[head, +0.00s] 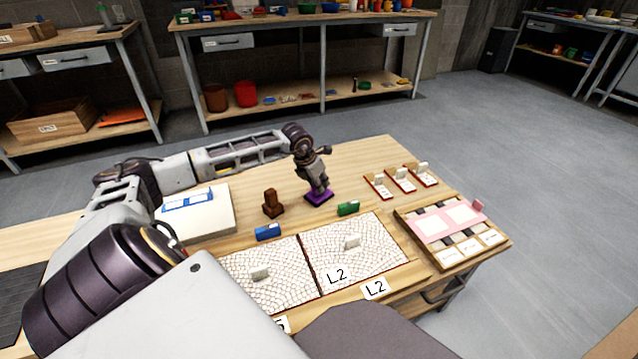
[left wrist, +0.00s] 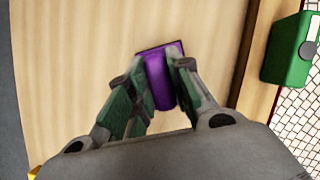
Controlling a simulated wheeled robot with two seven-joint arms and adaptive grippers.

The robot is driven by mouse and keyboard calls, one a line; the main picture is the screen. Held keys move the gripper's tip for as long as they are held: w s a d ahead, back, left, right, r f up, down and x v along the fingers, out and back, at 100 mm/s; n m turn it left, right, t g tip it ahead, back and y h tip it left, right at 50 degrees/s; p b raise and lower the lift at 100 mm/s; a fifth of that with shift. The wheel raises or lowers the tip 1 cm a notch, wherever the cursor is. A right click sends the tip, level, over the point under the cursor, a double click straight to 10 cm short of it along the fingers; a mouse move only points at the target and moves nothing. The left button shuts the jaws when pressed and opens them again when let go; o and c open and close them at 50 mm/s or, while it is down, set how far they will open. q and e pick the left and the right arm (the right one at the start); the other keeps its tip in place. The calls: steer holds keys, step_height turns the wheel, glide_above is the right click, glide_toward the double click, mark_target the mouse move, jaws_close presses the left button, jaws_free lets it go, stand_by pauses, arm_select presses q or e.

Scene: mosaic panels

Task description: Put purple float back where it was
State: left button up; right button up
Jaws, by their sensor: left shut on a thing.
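The purple float (head: 319,197) has a flat purple base and is near the middle of the wooden table, behind the mosaic panels. My left gripper (head: 317,184) points down over it, fingers shut on its upper part. In the left wrist view the purple float (left wrist: 160,82) shows between the two fingers of my left gripper (left wrist: 158,88). I cannot tell whether its base touches the table. My right gripper is not in view.
A brown float-like block (head: 272,205) stands left of the purple one. A blue block (head: 268,232) and green block (head: 348,208) lie by two white mosaic panels (head: 375,258). Small red-edged card holders (head: 402,182) and a pink-topped board (head: 432,225) are at right. A white slab (head: 205,222) is left.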

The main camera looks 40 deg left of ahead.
arm_select(q)
steer(key=o, duration=0.9)
steer(key=shift+r, duration=0.1)
